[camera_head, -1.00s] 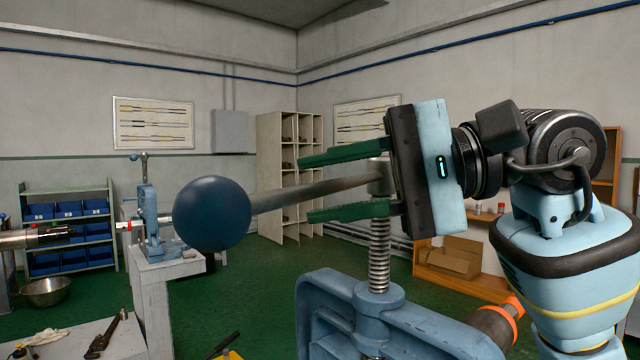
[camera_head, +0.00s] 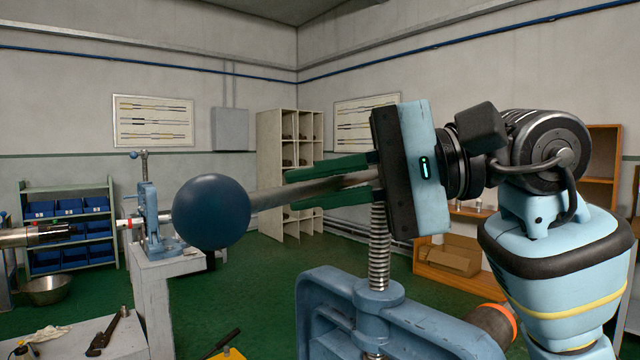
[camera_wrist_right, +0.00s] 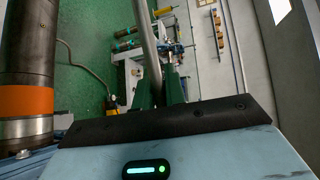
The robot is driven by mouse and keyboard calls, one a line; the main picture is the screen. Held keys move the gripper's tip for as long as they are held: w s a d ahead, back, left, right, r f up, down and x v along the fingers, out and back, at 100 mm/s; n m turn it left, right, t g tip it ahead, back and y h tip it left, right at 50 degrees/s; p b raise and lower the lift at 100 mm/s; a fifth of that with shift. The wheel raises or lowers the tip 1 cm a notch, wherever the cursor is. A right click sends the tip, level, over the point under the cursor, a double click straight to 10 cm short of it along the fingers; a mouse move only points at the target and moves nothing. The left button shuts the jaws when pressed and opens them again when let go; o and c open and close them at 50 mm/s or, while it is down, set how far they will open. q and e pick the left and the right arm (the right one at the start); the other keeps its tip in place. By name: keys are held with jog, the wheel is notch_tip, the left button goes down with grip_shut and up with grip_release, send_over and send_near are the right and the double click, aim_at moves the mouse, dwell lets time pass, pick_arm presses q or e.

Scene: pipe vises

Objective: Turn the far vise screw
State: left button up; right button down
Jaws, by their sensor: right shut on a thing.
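The near blue vise (camera_head: 430,320) stands in the foreground with an upright threaded screw (camera_head: 378,250). A grey handle bar (camera_head: 268,198) crosses the screw's top and ends in a large dark blue ball (camera_head: 211,212). My right gripper (camera_head: 290,190) is shut on this bar, its green fingers above and below it; its body hides the screw's head. In the right wrist view the bar (camera_wrist_right: 146,45) runs between the fingers (camera_wrist_right: 160,92). The far vise (camera_head: 150,220), small and blue with its own screw and handle (camera_head: 144,160), stands at the left, apart from my gripper. My left gripper is not in view.
The far vise sits on a grey pedestal (camera_head: 152,300) with a pipe (camera_head: 20,237) at its left. An orange-banded pipe (camera_head: 492,322) is at the near vise. A workbench with a wrench (camera_head: 108,335) is lower left.

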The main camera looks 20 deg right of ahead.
jog(key=shift+w+a+m+t+h+p, duration=0.3)
jog(key=shift+w+m+t+h+p, duration=0.1)
jog(key=shift+w+m+t, duration=0.2)
jog(key=shift+w+a+m+t+h+p, duration=0.35)
jog(key=shift+w+m+t+h+p, duration=0.15)
jog(key=shift+w+t, duration=0.2)
jog(key=shift+w+a+m+t+h+p, duration=0.35)
jog(key=shift+w+m+t, duration=0.25)
jog(key=shift+t, duration=0.1)
jog(key=shift+s, duration=0.1)
jog(key=c, duration=1.5)
grip_release()
jog(key=shift+o, duration=0.2)
jog(key=shift+d, duration=0.15)
jog(key=v, duration=0.7)
jog(key=shift+s+d+b, duration=0.2)
jog(key=shift+s+b, duration=0.05)
jog(key=shift+b, duration=0.1)
